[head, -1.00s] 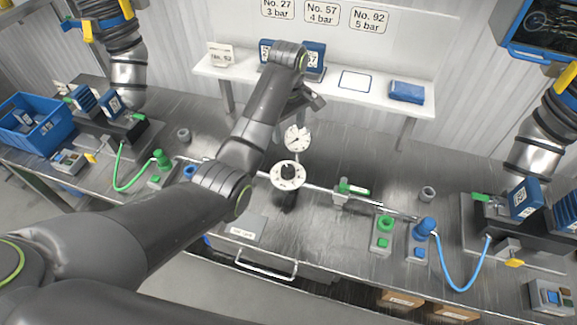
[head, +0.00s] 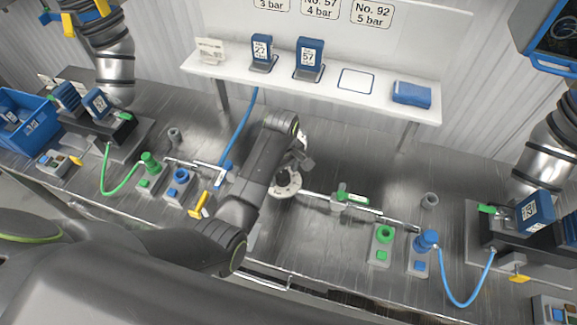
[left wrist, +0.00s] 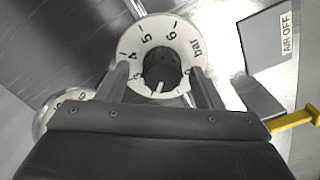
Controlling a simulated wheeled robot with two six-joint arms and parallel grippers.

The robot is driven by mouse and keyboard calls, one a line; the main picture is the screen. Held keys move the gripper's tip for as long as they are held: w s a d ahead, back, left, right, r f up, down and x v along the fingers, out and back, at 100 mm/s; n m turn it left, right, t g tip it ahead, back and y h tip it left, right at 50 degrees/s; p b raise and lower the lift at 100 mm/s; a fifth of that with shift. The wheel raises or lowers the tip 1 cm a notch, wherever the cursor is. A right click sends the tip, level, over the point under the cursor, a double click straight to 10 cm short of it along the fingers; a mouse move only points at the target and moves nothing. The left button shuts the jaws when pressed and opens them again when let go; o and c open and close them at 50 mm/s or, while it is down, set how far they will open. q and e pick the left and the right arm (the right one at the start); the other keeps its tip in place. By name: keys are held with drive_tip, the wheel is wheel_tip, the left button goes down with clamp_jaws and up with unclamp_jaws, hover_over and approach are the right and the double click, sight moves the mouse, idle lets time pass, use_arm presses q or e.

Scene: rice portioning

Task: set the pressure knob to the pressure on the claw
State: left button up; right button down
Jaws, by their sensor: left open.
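The pressure knob is a black knob (left wrist: 162,68) on a white dial, seen in the left wrist view with figures including 4, 5, 6 and "bar". Its white pointer mark is at the lower side of the picture. My left gripper (left wrist: 160,78) is open, with one finger on each side of the knob; I cannot tell if they touch it. In the head view the left gripper (head: 298,163) is over the white dial (head: 286,186) and hides the knob. A blue claw block (head: 535,209) with a white label sits at the right station; its number is too small to read surely. My right gripper is not in view.
The shelf (head: 335,90) holds blue blocks marked 27 (head: 262,50) and 57 (head: 309,56), beside an empty blue-outlined spot. The wall sign reads "No. 92 5 bar" (head: 371,12). In the wrist view a round gauge (left wrist: 44,112) and an "AIR OFF" plate (left wrist: 264,48) flank the dial.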

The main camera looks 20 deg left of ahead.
use_arm(q)
drive_tip(key=shift+f, duration=0.5)
drive_tip(key=shift+s+r, duration=0.1)
drive_tip(key=shift+s, duration=0.1)
drive_tip(key=shift+w, duration=0.1)
drive_tip(key=c, duration=1)
drive_tip(key=shift+o, duration=0.2)
